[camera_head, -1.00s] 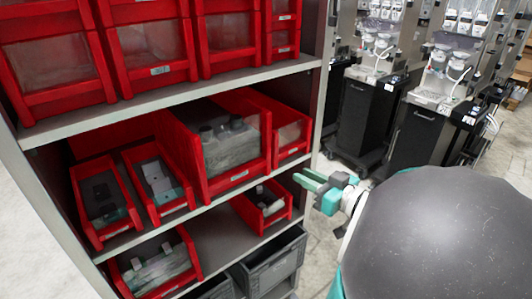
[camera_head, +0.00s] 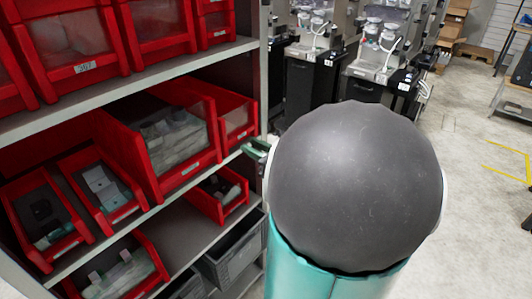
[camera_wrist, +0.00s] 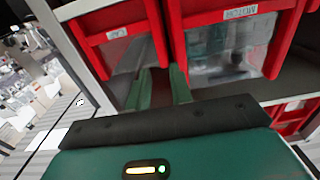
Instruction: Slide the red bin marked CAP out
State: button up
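The narrow red bin (camera_head: 236,118) stands at the right end of the middle shelf in the head view, right of a large red bin (camera_head: 185,130). The large bin (camera_wrist: 272,55) at right has a label resembling MOTOR. My gripper (camera_wrist: 159,72) is open, its two green fingers apart near the adjoining walls of these bins. I cannot tell whether they touch. In the head view my gripper (camera_head: 256,150) is partly hidden by my arm.
Smaller red bins (camera_head: 100,190) stand at left, and another red bin (camera_head: 218,193) is below. A grey crate (camera_head: 232,248) sits lower. The shelf post (camera_head: 265,70) is close to the narrow bin. Open floor (camera_head: 480,200) lies at right.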

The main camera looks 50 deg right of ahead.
aim_at(225, 133)
jog(key=w, duration=0.9)
jog(key=shift+w+a, duration=0.15)
jog(key=shift+a, duration=0.1)
grip_shut()
